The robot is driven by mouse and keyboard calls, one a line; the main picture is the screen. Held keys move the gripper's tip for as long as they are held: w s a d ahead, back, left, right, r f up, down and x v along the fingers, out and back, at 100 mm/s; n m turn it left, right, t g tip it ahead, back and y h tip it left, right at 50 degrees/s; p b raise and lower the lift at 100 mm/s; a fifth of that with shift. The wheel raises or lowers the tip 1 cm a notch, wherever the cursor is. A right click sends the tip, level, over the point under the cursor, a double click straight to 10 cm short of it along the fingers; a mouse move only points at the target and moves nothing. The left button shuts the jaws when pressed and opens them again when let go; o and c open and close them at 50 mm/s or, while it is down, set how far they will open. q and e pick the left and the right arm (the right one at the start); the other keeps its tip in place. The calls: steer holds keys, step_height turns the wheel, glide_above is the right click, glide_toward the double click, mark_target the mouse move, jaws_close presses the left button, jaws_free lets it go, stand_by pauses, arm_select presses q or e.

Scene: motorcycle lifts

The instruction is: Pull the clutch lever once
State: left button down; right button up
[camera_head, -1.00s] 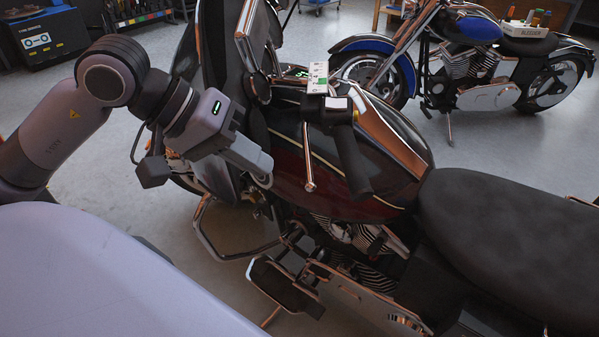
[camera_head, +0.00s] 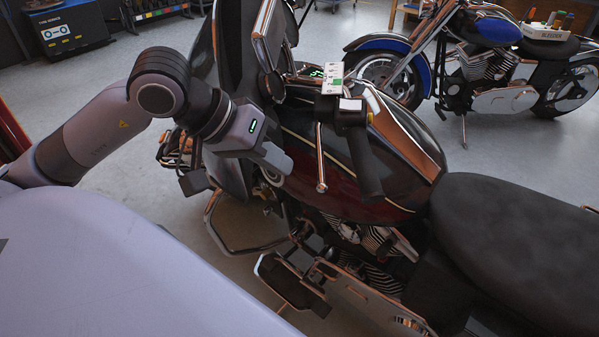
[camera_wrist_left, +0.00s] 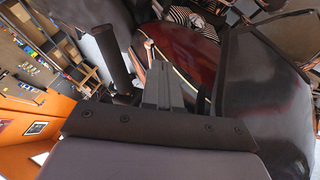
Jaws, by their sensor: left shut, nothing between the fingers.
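The clutch lever (camera_head: 320,160) is a slim copper-coloured metal bar with a rounded end. It hangs from the handlebar mount beside the black handlebar grip (camera_head: 366,167) of the dark red motorcycle. My left gripper (camera_head: 284,163) is shut and empty, a little left of the lever's free end and apart from it in the head view. In the left wrist view my shut fingers (camera_wrist_left: 162,82) point toward the tank, with the lever (camera_wrist_left: 150,50) just beyond their tips and the black grip (camera_wrist_left: 113,57) to their left. My right gripper is not in view.
The dark red tank (camera_head: 345,190) and black seat (camera_head: 515,235) lie right of the lever. The windshield and chrome forks stand close behind my left gripper. A blue motorcycle (camera_head: 490,60) stands at the back right. Open grey floor lies between the bikes.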

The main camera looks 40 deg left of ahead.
mark_target(322, 150)
arm_select(q)
steer(key=x, duration=0.6)
steer(key=shift+p, duration=0.45)
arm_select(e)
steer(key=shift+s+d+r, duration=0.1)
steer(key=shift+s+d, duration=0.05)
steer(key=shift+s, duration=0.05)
arm_select(q)
steer(key=shift+f, duration=0.1)
